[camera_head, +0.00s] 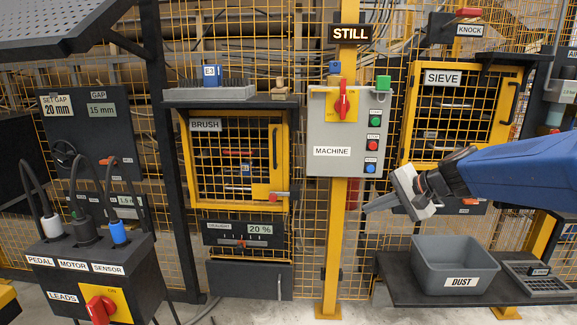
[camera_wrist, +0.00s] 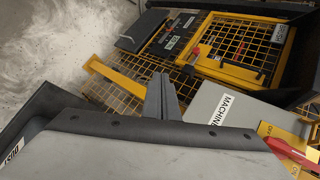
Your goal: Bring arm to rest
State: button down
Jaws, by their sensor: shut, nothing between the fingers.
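My gripper (camera_head: 380,203) is at the end of my blue arm, which reaches in from the right in the head view. Its fingers point left and a little down, in front of the yellow fence. The fingers are together with nothing between them. In the wrist view the closed fingers (camera_wrist: 161,97) show at the middle, against the fence. The gripper hangs in the air, to the right of the grey machine box (camera_head: 347,168) and above the grey dust bin (camera_head: 452,268).
The dust bin stands on a dark shelf (camera_head: 392,278) beside a slotted tray (camera_head: 540,277). The yellow sieve door (camera_head: 456,142) is behind my arm. The yellow brush door (camera_head: 234,160) is further left. A lead box (camera_head: 98,275) with a red switch stands at the front left. A sign (camera_head: 348,33) reads STILL.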

jog(key=s+d+f+n+g+h, duration=0.1)
jog(key=s+f+n+h, duration=0.1)
jog(key=s, duration=0.8)
jog(key=s+d+f+n+h, duration=0.2)
jog(key=s+f+n, duration=0.2)
jog(key=s, duration=0.6)
jog(key=s+d+f+n+g+h, duration=0.1)
jog(key=s+d+f+n+h, duration=0.1)
jog(key=s, duration=0.8)
notch_tip(320, 180, down, 3)
jog(key=shift+s+r+n+g+h, duration=0.2)
jog(key=shift+n+g+h, duration=0.1)
jog(key=shift+n+h, duration=0.3)
